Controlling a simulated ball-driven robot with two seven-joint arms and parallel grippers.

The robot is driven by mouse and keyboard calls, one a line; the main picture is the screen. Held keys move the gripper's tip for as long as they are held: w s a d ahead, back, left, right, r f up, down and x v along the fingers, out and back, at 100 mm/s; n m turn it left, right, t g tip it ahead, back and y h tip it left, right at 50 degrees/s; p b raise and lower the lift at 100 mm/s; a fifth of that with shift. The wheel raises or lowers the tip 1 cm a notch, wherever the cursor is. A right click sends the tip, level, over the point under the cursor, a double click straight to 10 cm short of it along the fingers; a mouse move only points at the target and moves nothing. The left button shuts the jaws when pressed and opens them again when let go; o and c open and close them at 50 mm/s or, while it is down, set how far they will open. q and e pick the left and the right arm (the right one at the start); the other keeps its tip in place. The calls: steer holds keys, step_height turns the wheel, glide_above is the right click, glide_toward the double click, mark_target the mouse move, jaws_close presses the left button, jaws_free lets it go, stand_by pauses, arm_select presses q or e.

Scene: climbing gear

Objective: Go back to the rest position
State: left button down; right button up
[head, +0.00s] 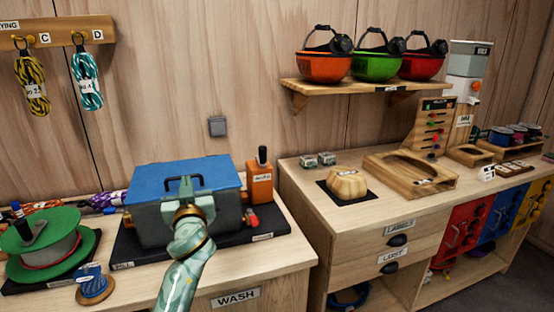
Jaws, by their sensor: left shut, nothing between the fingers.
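My left arm rises from the bottom of the head view, green and marbled with gold bands. Its left gripper (186,186) is shut and empty, in front of the grey box with the blue lid (150,182) on the left counter. The fingers overlap the box front in the picture; I cannot tell whether they touch it. The box's black handle shows above the gripper. My right gripper is not in view.
Beside the box stand a green spool (52,225), a small blue spool (94,284) and an orange holder (260,183). The right counter (310,182) holds a wooden tray (400,172) and a tan hold (346,183). Helmets sit on a wall shelf (362,87).

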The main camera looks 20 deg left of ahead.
arm_select(q)
steer(key=s+d+f+m+g+h, duration=0.35)
steer(key=s+f+m, duration=0.25)
steer(key=s+f, duration=0.7)
steer(key=s+d+f+m+g+h, duration=0.25)
steer(key=s+d+f+m, duration=0.25)
steer(key=s, duration=0.5)
steer(key=s+d+f+m+g+h, duration=0.2)
steer(key=s+d+f+m+g, duration=0.3)
steer(key=s, duration=0.5)
steer(key=s+d+f+n+g+h, duration=0.1)
steer(key=s+d+f, duration=0.1)
steer(key=f, duration=1.1)
steer(key=s+d+f+n+h, duration=0.1)
steer(key=s+f+h, duration=0.1)
steer(key=f, duration=1.1)
steer(key=s+f+n+g, duration=0.1)
steer(key=s+f, duration=0.6)
steer(key=s, duration=0.3)
steer(key=s+f+n+g+h, duration=0.1)
steer(key=s+f+g, duration=0.1)
steer(key=s+f, duration=0.6)
steer(key=s, duration=0.2)
steer(key=shift+s+d+f+n, duration=0.2)
steer(key=shift+s+n, duration=0.1)
steer(key=shift+n, duration=0.1)
